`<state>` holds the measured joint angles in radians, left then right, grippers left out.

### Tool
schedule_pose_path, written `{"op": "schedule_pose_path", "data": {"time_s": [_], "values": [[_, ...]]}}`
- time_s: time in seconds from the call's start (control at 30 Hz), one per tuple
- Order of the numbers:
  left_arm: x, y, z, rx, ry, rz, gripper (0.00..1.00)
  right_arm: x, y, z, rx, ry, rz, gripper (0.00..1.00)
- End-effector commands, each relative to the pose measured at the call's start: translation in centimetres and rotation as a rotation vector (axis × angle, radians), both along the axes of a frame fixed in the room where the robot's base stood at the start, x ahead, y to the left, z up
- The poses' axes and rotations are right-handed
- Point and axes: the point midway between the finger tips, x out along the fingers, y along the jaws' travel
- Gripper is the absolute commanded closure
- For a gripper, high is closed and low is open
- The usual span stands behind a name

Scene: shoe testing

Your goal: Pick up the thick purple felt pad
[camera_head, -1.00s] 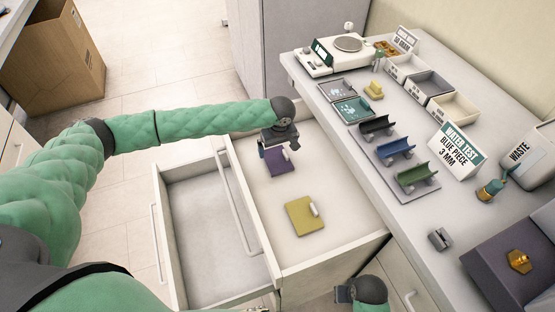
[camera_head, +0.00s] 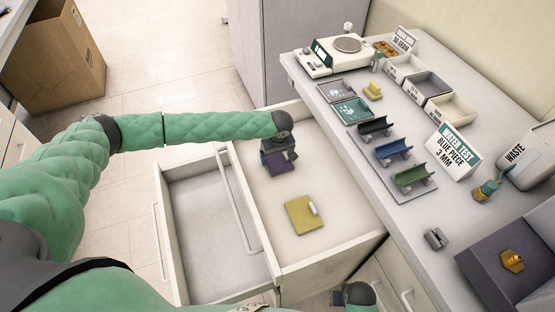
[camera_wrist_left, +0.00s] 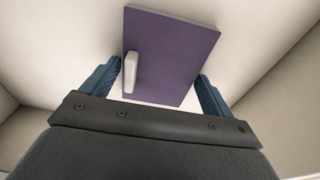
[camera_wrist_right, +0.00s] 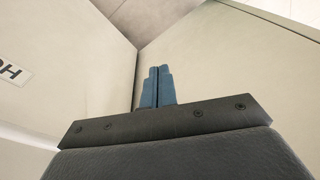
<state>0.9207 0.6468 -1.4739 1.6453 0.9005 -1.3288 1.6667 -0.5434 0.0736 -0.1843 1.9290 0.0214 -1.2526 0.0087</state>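The purple felt pad (camera_head: 280,164) lies in the open drawer in the head view, partly hidden by my left gripper (camera_head: 274,158). In the left wrist view the purple pad (camera_wrist_left: 172,55) has a pale tab or block on its left part. My left gripper (camera_wrist_left: 158,82) is open, with one blue finger at each side of the pad's near end. Whether the fingers touch the pad is hard to tell. My right gripper (camera_wrist_right: 158,86) is shut and empty. In the head view my right gripper (camera_head: 340,297) is low, by the cabinet front.
A yellow pad (camera_head: 304,214) with a pale tab lies in the same drawer (camera_head: 318,160), nearer to me. An empty second drawer (camera_head: 205,235) is open at left. The counter holds a scale (camera_head: 345,48), colored cradles (camera_head: 393,150), bins (camera_head: 430,83) and a water test sign (camera_head: 455,150).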

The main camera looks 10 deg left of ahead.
Motion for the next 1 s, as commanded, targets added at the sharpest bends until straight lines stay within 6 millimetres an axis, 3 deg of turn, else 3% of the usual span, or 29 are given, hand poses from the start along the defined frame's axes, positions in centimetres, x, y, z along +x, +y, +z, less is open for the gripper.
{"op": "schedule_pose_path", "data": {"time_s": [0.03, 0.13, 0.57, 0.77, 1.0], "values": [[0.0, 0.0, 0.0, 0.000, 0.000, 0.000, 0.24, 0.0, 0.0, 0.0, 0.000, 0.000, 0.000, 1.00], [0.0, 0.0, 0.0, 0.000, 0.000, 0.000, 0.41, 0.0, 0.0, 0.0, 0.000, 0.001, 0.000, 1.00], [0.0, 0.0, 0.9, -0.001, -0.001, 0.000, 0.41, -0.1, 0.0, 0.3, -0.001, 0.008, 0.002, 1.00], [0.0, 0.0, 3.8, -0.001, -0.002, 0.000, 0.41, 0.8, 0.4, 5.3, 0.009, -0.010, 0.000, 1.00], [-3.3, -4.4, 7.0, -0.003, -0.001, -0.004, 0.41, 0.4, 0.5, 10.6, 0.017, -0.010, 0.001, 1.00]]}}
